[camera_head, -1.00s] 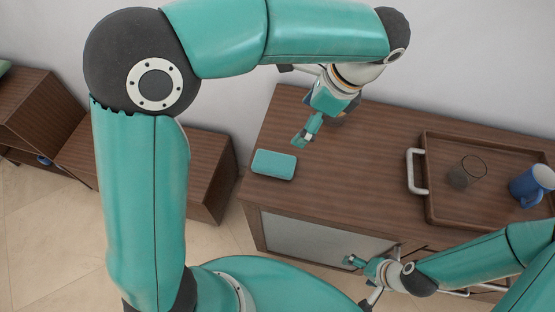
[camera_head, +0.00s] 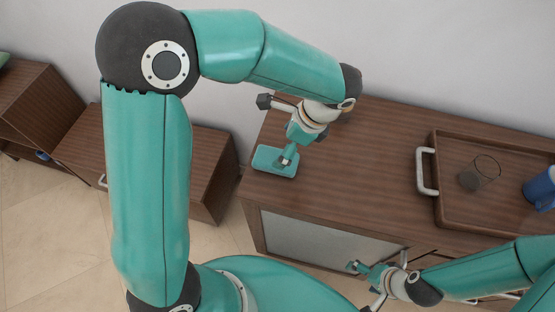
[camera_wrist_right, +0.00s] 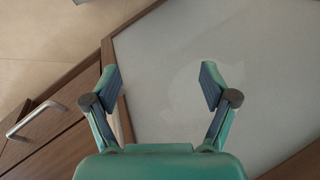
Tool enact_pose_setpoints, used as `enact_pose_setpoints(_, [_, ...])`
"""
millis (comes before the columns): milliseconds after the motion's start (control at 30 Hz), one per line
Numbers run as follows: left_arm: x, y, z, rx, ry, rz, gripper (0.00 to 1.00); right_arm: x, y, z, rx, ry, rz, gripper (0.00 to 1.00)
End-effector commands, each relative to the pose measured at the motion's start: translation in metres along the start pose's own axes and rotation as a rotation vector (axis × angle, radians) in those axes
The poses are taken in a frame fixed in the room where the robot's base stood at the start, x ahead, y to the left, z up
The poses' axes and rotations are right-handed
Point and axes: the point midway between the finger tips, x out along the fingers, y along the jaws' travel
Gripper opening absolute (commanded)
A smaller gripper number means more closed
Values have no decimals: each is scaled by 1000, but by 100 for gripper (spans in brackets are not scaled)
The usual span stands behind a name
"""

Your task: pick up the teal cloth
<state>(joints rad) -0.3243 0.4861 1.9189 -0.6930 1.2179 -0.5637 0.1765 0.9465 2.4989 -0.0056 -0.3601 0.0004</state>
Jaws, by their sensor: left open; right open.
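The teal cloth (camera_head: 266,161) is a small folded rectangle lying near the left front corner of the wooden counter top. My left gripper (camera_head: 288,158) points down over the cloth's right part and hides some of it. I cannot tell whether its fingertips touch the cloth. It is open. My right gripper (camera_head: 353,268) is low in front of the cabinet, well apart from the cloth. In the right wrist view it is open and empty (camera_wrist_right: 160,88), with a pale panel beyond its fingers.
A wooden tray (camera_head: 446,203) with a white handle (camera_head: 427,171) stands on the right of the counter. It holds a clear glass (camera_head: 480,173) and a blue mug (camera_head: 540,188). The counter between cloth and tray is clear. A lower wooden cabinet (camera_head: 209,178) stands at left.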

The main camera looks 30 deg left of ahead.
Motion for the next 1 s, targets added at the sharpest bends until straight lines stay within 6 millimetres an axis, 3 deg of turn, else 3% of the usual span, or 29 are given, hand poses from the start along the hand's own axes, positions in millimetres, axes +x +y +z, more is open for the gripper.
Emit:
enact_pose_setpoints(167, [12, 2, -1, 1, -1, 3, 97, 0, 0, 0, 0, 0, 0, 84])
enact_pose_setpoints(433, [48, 6, -5, -1, -2, 5, 97, -1, 0, 0, 0, 0, 0, 84])
enact_pose_setpoints(767, [54, 6, -5, 0, 1, 1, 97, -1, 0, 0, 0, 0, 0, 84])
enact_pose_setpoints(1000, [54, 6, -5, 0, 1, 1, 57, -1, 0, 0, 0, 0, 0, 84])
